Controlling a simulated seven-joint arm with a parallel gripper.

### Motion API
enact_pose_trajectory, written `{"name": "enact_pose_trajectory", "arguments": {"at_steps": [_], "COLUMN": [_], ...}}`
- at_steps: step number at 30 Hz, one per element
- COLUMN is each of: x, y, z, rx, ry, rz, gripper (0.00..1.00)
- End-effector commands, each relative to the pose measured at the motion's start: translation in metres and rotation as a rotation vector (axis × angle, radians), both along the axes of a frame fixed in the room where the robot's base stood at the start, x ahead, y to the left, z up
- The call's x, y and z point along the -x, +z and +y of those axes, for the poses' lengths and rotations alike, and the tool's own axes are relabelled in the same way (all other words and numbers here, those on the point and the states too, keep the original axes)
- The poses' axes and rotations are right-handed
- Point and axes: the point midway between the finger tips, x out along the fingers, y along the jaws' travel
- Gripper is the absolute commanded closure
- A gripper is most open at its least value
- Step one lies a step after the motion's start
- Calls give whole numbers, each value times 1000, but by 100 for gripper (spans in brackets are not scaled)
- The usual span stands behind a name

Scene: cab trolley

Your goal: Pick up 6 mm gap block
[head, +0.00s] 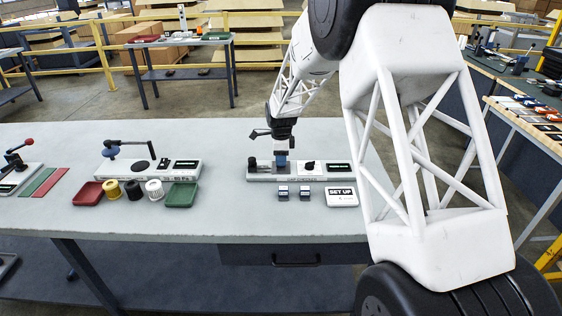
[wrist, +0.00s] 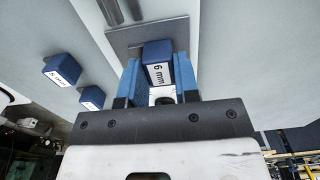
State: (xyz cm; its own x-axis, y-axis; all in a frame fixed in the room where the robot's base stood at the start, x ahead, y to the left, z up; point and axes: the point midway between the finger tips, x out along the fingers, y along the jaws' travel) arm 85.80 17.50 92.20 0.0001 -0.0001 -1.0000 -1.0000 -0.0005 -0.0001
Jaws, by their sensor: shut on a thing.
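The 6 mm gap block (wrist: 156,52) is blue with a white label reading "6 mm". In the wrist view it sits between the two blue fingers of my gripper (wrist: 157,72), which is shut on it. A grey square plate (wrist: 120,38) lies behind the block; I cannot tell whether they touch. In the head view my gripper (head: 281,154) points down over the long grey fixture (head: 262,177) on the bench, and the block is hard to tell from the fingers. Two other blue blocks with white labels (head: 283,191) (head: 305,191) stand in front of the fixture.
A "SET UP" sign (head: 341,196) stands right of the loose blocks. Left on the grey bench (head: 225,222) are another fixture (head: 118,169), a red tray (head: 88,194), a green tray (head: 180,195) and several spools. The bench front is clear.

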Motion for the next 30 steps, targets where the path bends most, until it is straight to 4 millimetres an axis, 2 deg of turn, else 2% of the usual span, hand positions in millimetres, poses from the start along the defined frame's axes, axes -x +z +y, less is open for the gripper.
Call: {"name": "enact_pose_trajectory", "arguments": {"at_steps": [8,15,30], "x": [0,0,71], "y": [10,38,43], "z": [0,0,-14], "rx": [0,0,0], "ry": [0,0,0], "rz": [-1,-2,-1], "gripper": [100,100,100]}}
